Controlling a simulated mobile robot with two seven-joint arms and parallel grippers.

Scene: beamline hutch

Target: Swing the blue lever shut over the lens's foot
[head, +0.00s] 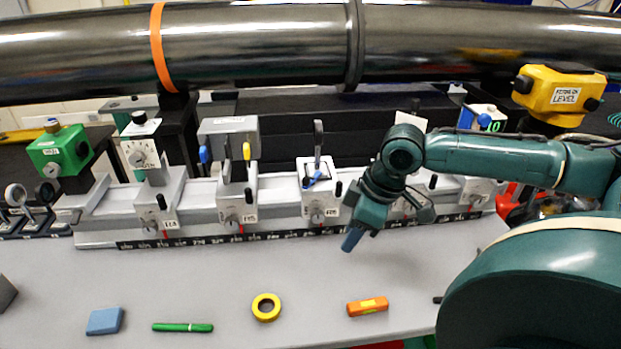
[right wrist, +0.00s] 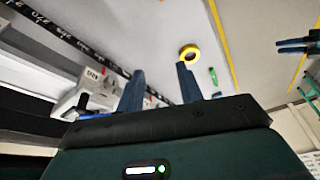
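The lens (head: 318,139) is a thin dark upright shape seen nearly edge-on. It stands on a white carrier (head: 317,206) on the rail. The small blue lever (head: 314,181) lies slantwise at the top of this carrier, by the lens's foot; whether it covers the foot is too small to tell. My right gripper (head: 352,240) is right of and in front of this carrier, pointing down, apart from the lever. In the right wrist view its blue fingers (right wrist: 160,90) are spread with nothing between. Blue finger-like shapes at that view's right edge seem to be my left gripper (right wrist: 298,46).
Other carriers stand along the rail (head: 280,236), holding a green box (head: 60,150), a white dial unit (head: 140,152) and a grey block (head: 229,135). A blue block (head: 105,321), green pen (head: 183,327), yellow tape (head: 266,307) and orange object (head: 368,307) lie on the table.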

